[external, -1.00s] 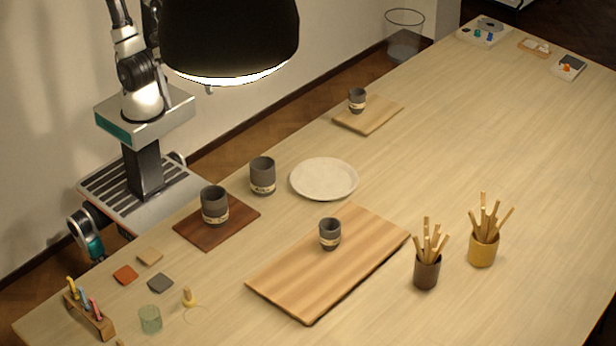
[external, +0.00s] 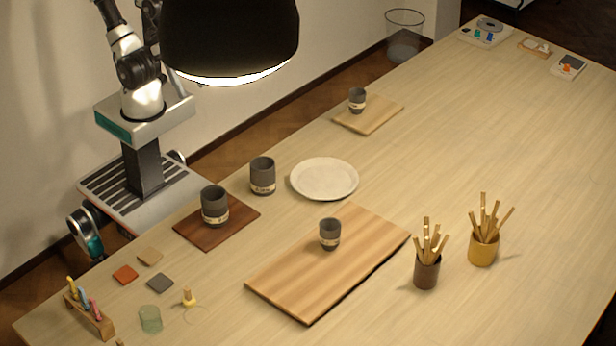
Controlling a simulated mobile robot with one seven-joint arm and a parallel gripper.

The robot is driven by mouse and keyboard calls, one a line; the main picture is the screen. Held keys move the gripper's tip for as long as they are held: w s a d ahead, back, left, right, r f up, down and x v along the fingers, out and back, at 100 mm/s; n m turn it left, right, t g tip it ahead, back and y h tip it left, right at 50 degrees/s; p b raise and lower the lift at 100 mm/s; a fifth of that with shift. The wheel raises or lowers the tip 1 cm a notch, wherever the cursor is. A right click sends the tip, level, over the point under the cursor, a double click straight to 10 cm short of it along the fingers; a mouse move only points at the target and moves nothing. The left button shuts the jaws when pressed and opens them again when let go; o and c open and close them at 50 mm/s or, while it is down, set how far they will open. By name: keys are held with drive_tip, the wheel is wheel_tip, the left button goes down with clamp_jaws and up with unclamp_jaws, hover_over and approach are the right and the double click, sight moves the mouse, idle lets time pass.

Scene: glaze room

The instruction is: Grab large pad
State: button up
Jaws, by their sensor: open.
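No single thing is plainly the large pad. The flat candidates are three small squares at the lower left of the table, beige (external: 149,257), orange (external: 125,275) and grey (external: 160,283), and three boards. The large striped wooden board (external: 300,285) lies mid-table with a dark cup (external: 330,234) on it. A dark brown board (external: 240,217) bears another dark cup (external: 214,206). A smaller light board (external: 382,116) farther back bears a third cup (external: 357,100).
A black lamp (external: 230,40) hangs in front of my arm. A dark cup (external: 262,175) and a pale plate (external: 324,179) stand mid-table. Brown (external: 427,271) and yellow (external: 483,249) pots hold sticks at the right.

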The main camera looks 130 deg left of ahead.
drive_tip(key=m+g+h+b, duration=0.4)
drive_tip(key=m+g+b, duration=0.15)
drive_tip(key=m, duration=1.25)
hover_over(188, 288)
drive_tip(key=a, duration=0.7)
wheel_tip(188, 288, down, 16)
drive_tip(key=x, duration=0.8)
drive_tip(key=p+x, duration=0.1)
drive_tip(key=x, duration=0.3)
drive_tip(key=shift+s+d, duration=0.15)
drive_tip(key=shift+d, duration=0.35)
drive_tip(key=shift+d+p+x, duration=0.1)
drive_tip(key=shift+p+x, duration=0.1)
drive_tip(key=shift+x, duration=1.15)
drive_tip(key=shift+d+p+x, duration=0.15)
drive_tip(key=shift+p+x, duration=0.05)
drive_tip(key=shift+x, duration=1.1)
drive_tip(key=shift+r, duration=0.1)
drive_tip(key=c, duration=1.1)
